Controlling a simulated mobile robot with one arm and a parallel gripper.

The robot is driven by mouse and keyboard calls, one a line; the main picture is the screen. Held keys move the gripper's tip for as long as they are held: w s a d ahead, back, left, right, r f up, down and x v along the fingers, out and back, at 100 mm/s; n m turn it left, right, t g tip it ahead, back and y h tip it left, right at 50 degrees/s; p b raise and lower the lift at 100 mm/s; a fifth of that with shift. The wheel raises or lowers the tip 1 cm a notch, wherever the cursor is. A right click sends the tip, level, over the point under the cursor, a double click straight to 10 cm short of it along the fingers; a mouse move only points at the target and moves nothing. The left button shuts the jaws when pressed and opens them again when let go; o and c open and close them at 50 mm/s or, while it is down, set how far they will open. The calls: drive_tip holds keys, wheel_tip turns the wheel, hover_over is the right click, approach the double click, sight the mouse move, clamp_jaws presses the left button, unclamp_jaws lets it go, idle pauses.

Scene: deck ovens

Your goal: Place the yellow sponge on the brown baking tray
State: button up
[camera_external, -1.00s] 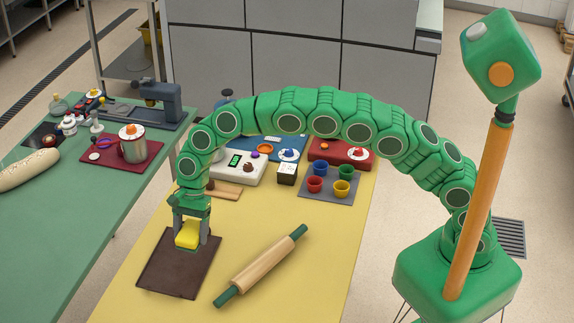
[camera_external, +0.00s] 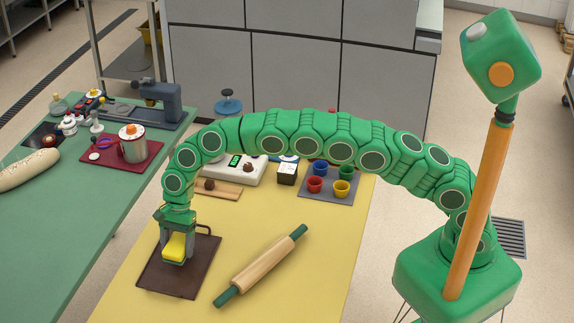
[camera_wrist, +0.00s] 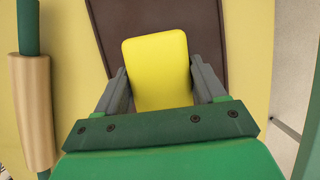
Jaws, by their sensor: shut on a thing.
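The yellow sponge (camera_external: 175,247) is held in my gripper (camera_external: 176,258), which is shut on it. The brown baking tray (camera_external: 205,268) lies flat on the yellow table, with a handle at its far end. The sponge is over the tray's left-middle part in the external view. I cannot tell whether its underside touches the tray. In the wrist view the sponge (camera_wrist: 157,68) sits between the two grey fingers (camera_wrist: 160,88), with the tray (camera_wrist: 205,25) behind it.
A rolling pin (camera_external: 262,266) with green handles lies right of the tray; it also shows in the wrist view (camera_wrist: 33,110). A wooden board (camera_external: 222,190), a white scale (camera_external: 236,170) and a grey mat (camera_external: 325,192) with several coloured cups are farther back. A green table (camera_external: 75,215) stands to the left.

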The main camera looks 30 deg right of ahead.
drive_tip(key=shift+w+a+f, duration=0.1)
drive_tip(key=shift+f, duration=1.6)
drive_tip(key=shift+f, duration=0.2)
drive_tip(key=o, duration=1)
